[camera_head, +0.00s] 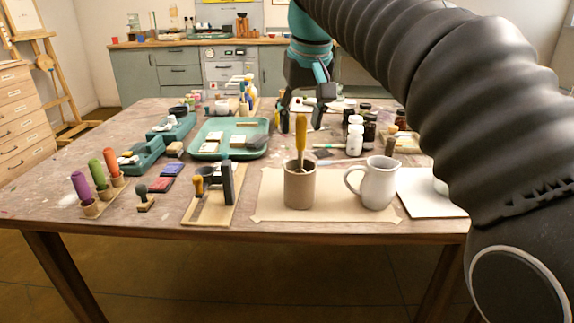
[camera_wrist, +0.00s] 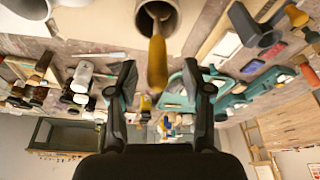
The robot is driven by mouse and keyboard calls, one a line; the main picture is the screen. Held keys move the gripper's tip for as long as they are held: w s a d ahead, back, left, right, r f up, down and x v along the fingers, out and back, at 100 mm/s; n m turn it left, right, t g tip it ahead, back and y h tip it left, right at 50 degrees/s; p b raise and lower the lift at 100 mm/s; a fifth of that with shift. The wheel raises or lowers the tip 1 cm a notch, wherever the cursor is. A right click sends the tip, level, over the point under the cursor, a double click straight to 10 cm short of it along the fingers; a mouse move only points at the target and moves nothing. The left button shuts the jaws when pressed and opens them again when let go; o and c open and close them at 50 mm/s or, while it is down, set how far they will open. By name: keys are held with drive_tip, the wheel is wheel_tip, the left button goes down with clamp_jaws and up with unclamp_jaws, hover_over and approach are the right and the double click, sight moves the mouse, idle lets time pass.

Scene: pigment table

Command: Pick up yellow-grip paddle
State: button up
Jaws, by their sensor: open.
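The yellow-grip paddle (camera_head: 300,136) stands upright in a brown cup (camera_head: 299,187), yellow handle up; its lower end is hidden inside the cup. In the wrist view the yellow handle (camera_wrist: 157,62) points toward me out of the cup (camera_wrist: 172,8). My gripper (camera_head: 302,118) is open and empty, pointing down behind the handle in the head view. In the wrist view my gripper's fingertips (camera_wrist: 158,76) are spread to either side of the handle's end, with gaps on both sides. I cannot tell how far the handle reaches between them.
A white mug (camera_head: 378,184) stands right of the cup on a tan sheet (camera_head: 330,212). A wooden stand (camera_head: 212,212) with a dark upright is at left. A green tray (camera_head: 205,152) and several bottles (camera_head: 355,138) lie farther back. The sheet's front strip is clear.

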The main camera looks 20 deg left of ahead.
sight(299, 148)
drive_tip(key=shift+x, duration=1.5)
clamp_jaws()
